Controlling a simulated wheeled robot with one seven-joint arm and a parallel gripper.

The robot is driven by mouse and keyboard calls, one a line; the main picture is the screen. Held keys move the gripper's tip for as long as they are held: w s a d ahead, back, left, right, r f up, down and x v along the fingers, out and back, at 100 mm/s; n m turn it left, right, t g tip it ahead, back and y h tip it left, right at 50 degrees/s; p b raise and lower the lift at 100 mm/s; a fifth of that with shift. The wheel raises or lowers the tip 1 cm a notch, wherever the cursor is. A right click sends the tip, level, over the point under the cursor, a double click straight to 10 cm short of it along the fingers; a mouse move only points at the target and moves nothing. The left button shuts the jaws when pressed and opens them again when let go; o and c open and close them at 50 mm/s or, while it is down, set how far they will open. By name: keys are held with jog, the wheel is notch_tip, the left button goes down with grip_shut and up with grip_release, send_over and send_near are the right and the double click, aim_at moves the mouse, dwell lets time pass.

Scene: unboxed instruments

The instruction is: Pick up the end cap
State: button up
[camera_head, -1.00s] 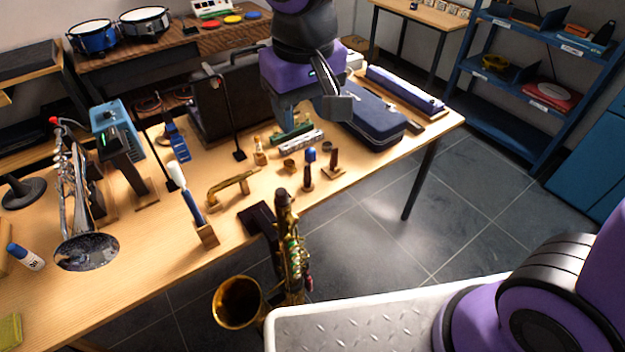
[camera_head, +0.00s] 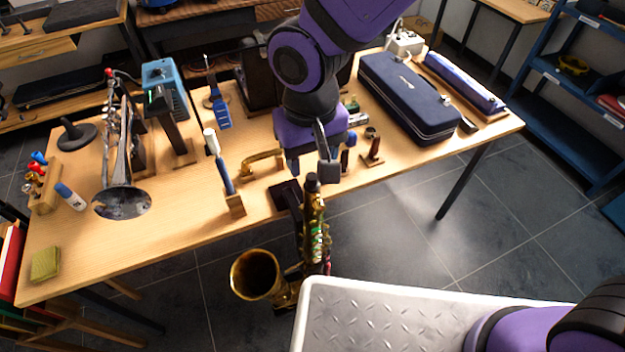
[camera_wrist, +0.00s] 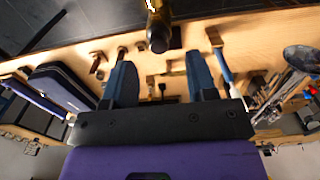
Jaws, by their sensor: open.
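The end cap, as far as I can tell, is the dark round plug (camera_head: 312,181) at the top of the brass saxophone (camera_head: 316,228). The saxophone stands on a stand at the table's front edge, its bell facing left. In the wrist view the dark plug (camera_wrist: 159,43) shows at the top centre, on the end of the saxophone body (camera_wrist: 157,14). My gripper (camera_head: 312,168) is open and empty, with its fingers just above the plug in the head view. In the wrist view the plug lies a little beyond the gap between the blue fingertips (camera_wrist: 160,66).
A navy case (camera_head: 408,95) lies on the table to the right. A trumpet (camera_head: 120,165), a blue-handled tool in a wooden block (camera_head: 235,205) and a brass piece (camera_head: 263,160) are to the left. The white-topped base (camera_head: 400,318), mine, is in front.

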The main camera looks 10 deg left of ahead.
aim_at(311, 176)
notch_tip(311, 176, down, 5)
jog(key=shift+d+f, duration=0.1)
dwell(0.3)
grip_shut()
